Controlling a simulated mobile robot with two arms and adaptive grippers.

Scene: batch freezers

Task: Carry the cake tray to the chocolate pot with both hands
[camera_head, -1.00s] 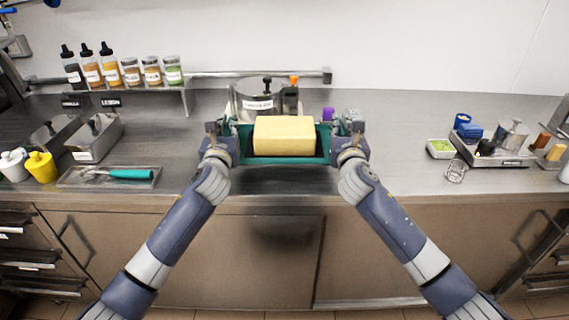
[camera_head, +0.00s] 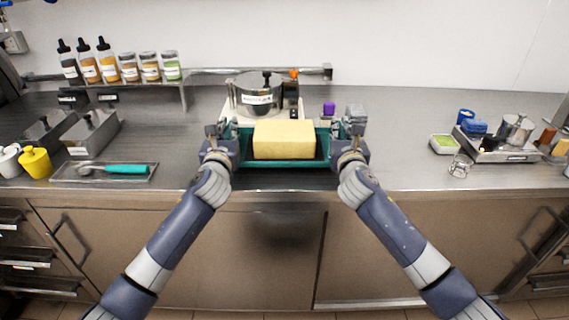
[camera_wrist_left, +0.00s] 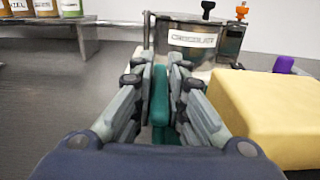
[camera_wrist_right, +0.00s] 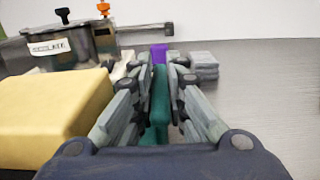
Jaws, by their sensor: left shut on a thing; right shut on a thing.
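The teal cake tray (camera_head: 284,163) carries a yellow block of cake (camera_head: 284,139) and is held level between my two grippers, in front of the chocolate pot. My left gripper (camera_head: 226,132) is shut on the tray's left side; the teal wall shows between its fingers in the left wrist view (camera_wrist_left: 160,95). My right gripper (camera_head: 342,132) is shut on the tray's right side, also seen in the right wrist view (camera_wrist_right: 159,100). The steel chocolate pot (camera_head: 256,95), with a label and black-knobbed lid, stands just behind the tray.
A purple item (camera_head: 329,109) and a grey stack (camera_head: 356,111) stand right of the pot. Bottles and jars line a shelf (camera_head: 140,82) at back left. A clear tray with a teal-handled scoop (camera_head: 127,169) lies left. A scale (camera_head: 497,150) stands right. Counter between is clear.

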